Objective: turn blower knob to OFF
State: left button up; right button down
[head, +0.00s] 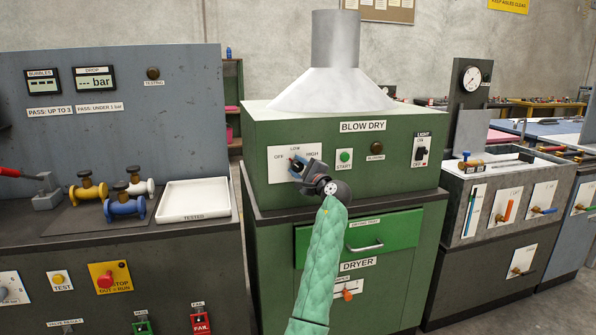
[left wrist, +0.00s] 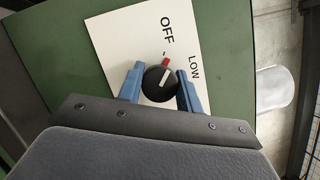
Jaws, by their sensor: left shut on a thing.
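The blower knob (left wrist: 157,84) is black with a white line and a red mark on its upper edge, set on a white plate (left wrist: 115,35). In the left wrist view the red mark faces up, near a small tick below the word OFF, with LOW to its right. My left gripper (left wrist: 160,88) has its two blue fingers on either side of the knob and is shut on it. In the head view my left gripper (head: 299,169) reaches the plate on the front of the green BLOW DRY unit (head: 390,165) and partly hides the knob. My right gripper is not in view.
The START button (head: 344,157), a dark lamp (head: 376,148) and the LIGHT switch (head: 420,153) are right of the knob. A drawer (head: 390,232) is below.

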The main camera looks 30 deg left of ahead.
pick_arm(q)
jog(key=shift+n+g+h, duration=0.3)
jog(key=shift+n, duration=1)
jog(key=o, duration=1)
jog(key=v, duration=0.7)
jog(key=shift+d+b, duration=0.35)
jog(key=shift+d, duration=0.05)
jog(key=shift+s+f, duration=0.1)
jog(key=shift+s, duration=0.05)
